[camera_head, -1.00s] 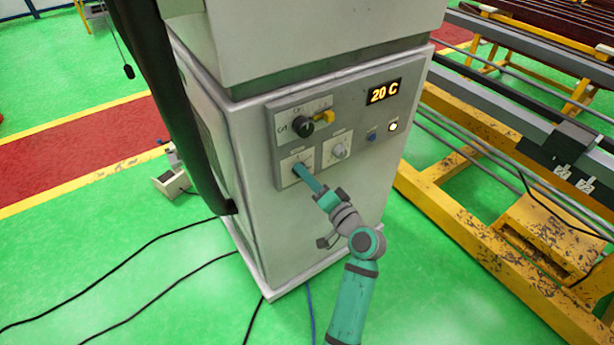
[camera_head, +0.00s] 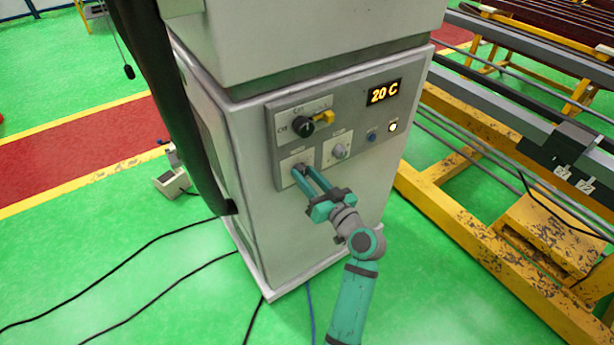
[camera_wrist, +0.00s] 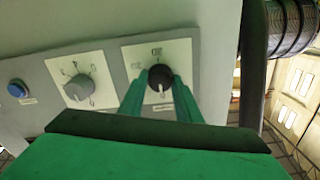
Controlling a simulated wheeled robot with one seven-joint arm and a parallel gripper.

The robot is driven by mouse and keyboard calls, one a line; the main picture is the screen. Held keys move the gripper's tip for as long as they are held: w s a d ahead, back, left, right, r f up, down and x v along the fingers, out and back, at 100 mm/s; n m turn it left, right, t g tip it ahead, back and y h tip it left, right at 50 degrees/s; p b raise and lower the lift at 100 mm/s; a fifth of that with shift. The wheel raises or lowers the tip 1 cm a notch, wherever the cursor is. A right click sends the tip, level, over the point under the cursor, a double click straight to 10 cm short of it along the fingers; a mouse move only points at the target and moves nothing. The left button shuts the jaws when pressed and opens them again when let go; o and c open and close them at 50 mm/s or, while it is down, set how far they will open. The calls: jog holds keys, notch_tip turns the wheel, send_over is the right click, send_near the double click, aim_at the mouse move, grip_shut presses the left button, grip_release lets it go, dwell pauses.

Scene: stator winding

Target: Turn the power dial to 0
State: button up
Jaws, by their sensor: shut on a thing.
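My gripper (camera_head: 302,176) reaches the lower left dial of the cabinet's control panel. Its two teal fingers are shut on that dark dial (camera_wrist: 160,78), one finger on each side. In the head view the fingers partly hide the dial. A grey dial (camera_head: 339,151) sits beside it and also shows in the wrist view (camera_wrist: 79,88). I cannot tell from the labels which one is the power dial.
Above is a switch (camera_head: 309,126) with a yellow part, marked On and Off. The display (camera_head: 384,92) reads 20 C. A blue button (camera_head: 372,137) and a lit white one (camera_head: 393,127) are at the right. Yellow framework (camera_head: 450,215) stands to the right; cables cross the green floor.

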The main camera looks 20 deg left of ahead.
jog(key=shift+s+a+f+n, duration=0.1)
jog(key=shift+a+n, duration=0.25)
jog(key=shift+n, duration=0.05)
jog(key=o, duration=1)
jog(key=shift+o, duration=0.3)
jog(key=shift+d, duration=0.15)
jog(key=shift+d, duration=0.1)
jog(key=v, duration=1)
jog(key=shift+s+d, duration=0.2)
jog(key=shift+s, duration=0.05)
